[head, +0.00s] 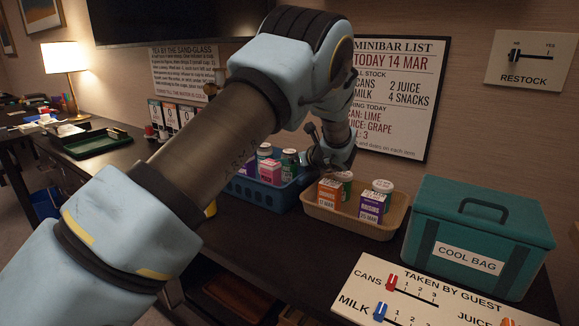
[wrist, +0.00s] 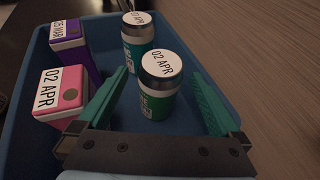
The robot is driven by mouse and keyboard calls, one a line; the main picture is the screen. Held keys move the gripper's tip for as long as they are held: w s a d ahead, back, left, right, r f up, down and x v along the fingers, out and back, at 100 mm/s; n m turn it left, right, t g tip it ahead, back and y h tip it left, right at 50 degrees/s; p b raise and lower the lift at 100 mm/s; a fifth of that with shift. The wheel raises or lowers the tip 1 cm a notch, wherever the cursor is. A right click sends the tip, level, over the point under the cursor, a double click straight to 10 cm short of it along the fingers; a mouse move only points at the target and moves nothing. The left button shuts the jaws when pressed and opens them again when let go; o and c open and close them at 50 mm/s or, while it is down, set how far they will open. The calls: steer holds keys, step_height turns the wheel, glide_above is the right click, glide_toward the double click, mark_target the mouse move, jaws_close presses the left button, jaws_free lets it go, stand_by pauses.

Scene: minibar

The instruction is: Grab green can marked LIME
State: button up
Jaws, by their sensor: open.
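A green can (wrist: 160,86) with a white lid marked 02 APR stands upright in the blue basket (wrist: 30,85). My gripper (wrist: 162,84) is open, with one finger on each side of this can in the wrist view; whether they touch it cannot be told. The can's side label is too small to read as LIME. A second, teal-green can (wrist: 137,45) stands just behind it. In the head view a green can (head: 290,163) shows in the blue basket, beside my gripper, whose fingers are mostly hidden by my arm.
A purple carton (wrist: 69,40) and a pink carton (wrist: 61,92) stand left in the basket. A tan basket (head: 350,220) with cartons and cans is to the right, then the teal cool bag (head: 480,235). A wall list (head: 392,95) reads CAN: LIME.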

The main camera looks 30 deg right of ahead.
steer(key=shift+c, duration=0.4)
steer(key=shift+w, duration=0.1)
jaws_close()
stand_by(0.3)
